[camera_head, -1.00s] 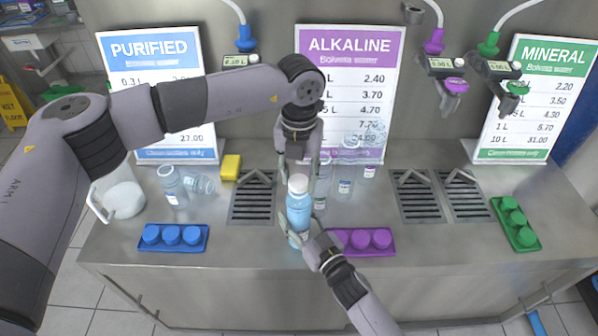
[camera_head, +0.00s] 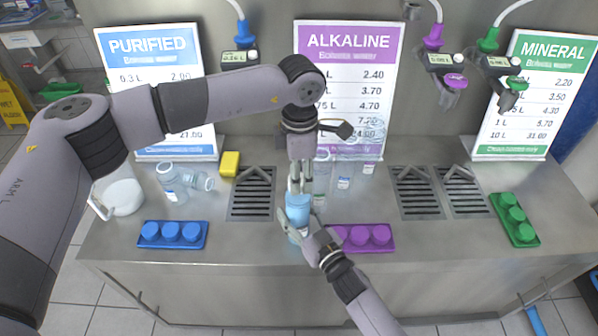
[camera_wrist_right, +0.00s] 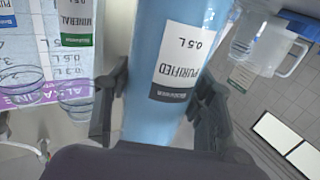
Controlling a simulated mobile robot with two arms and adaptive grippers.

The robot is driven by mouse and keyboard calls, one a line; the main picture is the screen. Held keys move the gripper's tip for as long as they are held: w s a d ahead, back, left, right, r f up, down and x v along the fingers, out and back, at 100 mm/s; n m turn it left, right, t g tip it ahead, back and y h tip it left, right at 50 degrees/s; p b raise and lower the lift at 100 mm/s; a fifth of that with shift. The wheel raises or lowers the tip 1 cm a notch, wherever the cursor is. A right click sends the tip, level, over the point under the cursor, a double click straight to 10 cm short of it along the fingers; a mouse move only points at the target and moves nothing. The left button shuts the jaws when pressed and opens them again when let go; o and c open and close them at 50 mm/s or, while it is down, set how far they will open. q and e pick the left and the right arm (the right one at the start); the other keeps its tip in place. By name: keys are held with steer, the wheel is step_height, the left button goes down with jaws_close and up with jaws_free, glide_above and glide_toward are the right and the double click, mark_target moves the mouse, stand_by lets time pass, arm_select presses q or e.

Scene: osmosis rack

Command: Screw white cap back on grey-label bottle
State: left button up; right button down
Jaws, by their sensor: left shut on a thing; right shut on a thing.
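The grey-label bottle (camera_head: 297,208), filled blue, stands upright at the counter's front middle. In the right wrist view its white label (camera_wrist_right: 180,62) reads "PURIFIED 0.5 L" with a dark grey band at the bottom. My right gripper (camera_head: 305,229) is shut around the bottle's body; its fingers (camera_wrist_right: 155,105) flank it in the wrist view. My left gripper (camera_head: 300,187) points straight down at the bottle's top, its fingers closed in on the white cap. The cap is mostly hidden between the fingers, so how tightly it sits cannot be told.
Blue caps on a blue tray (camera_head: 150,245) are left, purple caps on a purple tray (camera_head: 388,248) right, green ones on a green tray (camera_head: 530,241) far right. Clear bottles stand behind my grippers; others (camera_head: 168,181) and a yellow sponge (camera_head: 230,164) are left. Drain grates (camera_head: 252,203) line the counter.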

arm_select(q)
steer(key=m, duration=1.1)
steer(key=shift+s+a, duration=0.1)
steer(key=m, duration=0.4)
steer(key=shift+a+m, duration=0.1)
steer(key=shift+m, duration=0.3)
steer(key=m, duration=0.8)
steer(key=shift+a, duration=0.1)
steer(key=m, duration=0.7)
steer(key=shift+a, duration=0.1)
steer(key=o, duration=0.6)
